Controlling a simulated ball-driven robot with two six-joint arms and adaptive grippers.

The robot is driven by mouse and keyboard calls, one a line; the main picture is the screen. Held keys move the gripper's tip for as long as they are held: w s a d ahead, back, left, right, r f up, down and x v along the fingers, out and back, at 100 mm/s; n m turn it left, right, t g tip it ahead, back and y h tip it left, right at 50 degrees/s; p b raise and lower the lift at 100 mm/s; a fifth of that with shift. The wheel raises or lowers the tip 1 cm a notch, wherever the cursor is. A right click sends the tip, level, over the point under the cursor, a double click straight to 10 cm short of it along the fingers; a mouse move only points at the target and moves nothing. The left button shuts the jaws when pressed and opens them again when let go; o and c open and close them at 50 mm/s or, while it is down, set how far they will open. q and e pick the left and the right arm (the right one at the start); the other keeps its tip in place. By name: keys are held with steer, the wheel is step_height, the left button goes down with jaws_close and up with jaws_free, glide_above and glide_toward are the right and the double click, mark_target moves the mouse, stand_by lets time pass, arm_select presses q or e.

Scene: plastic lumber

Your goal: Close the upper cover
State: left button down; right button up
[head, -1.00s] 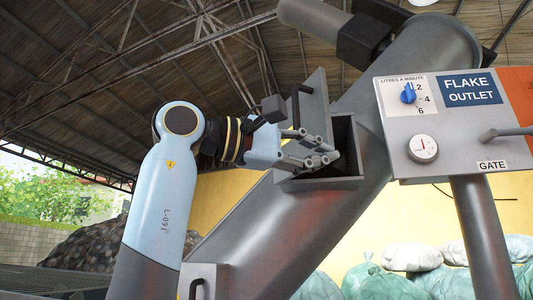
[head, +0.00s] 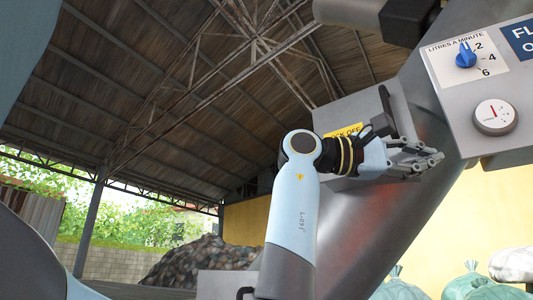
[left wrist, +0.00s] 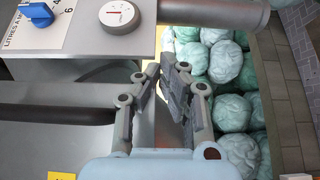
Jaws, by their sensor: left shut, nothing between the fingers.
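The upper cover (head: 338,105) is a grey plate with a yellow label, partly hidden behind my left wrist. A dark handle (head: 386,108) stands out from it. The dark opening in the sloping grey chute (head: 400,215) no longer shows; I cannot tell whether the cover sits fully flush. My left gripper (head: 438,158) is in front of the cover's right side, its fingers shut and empty. In the left wrist view the gripper (left wrist: 160,72) shows near the cover's edge, with the dark handle (left wrist: 55,113) at left. My right gripper is not in view.
A control box (head: 480,95) with a blue knob (head: 466,54) and a round gauge (head: 495,115) is close on the right. Pale green sacks (head: 470,285) lie below. A dark heap (head: 205,262) lies far behind. Open air is left of my left arm.

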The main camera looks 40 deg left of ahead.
arm_select(q)
steer(key=shift+w+a, duration=0.1)
steer(key=shift+w, duration=1.15)
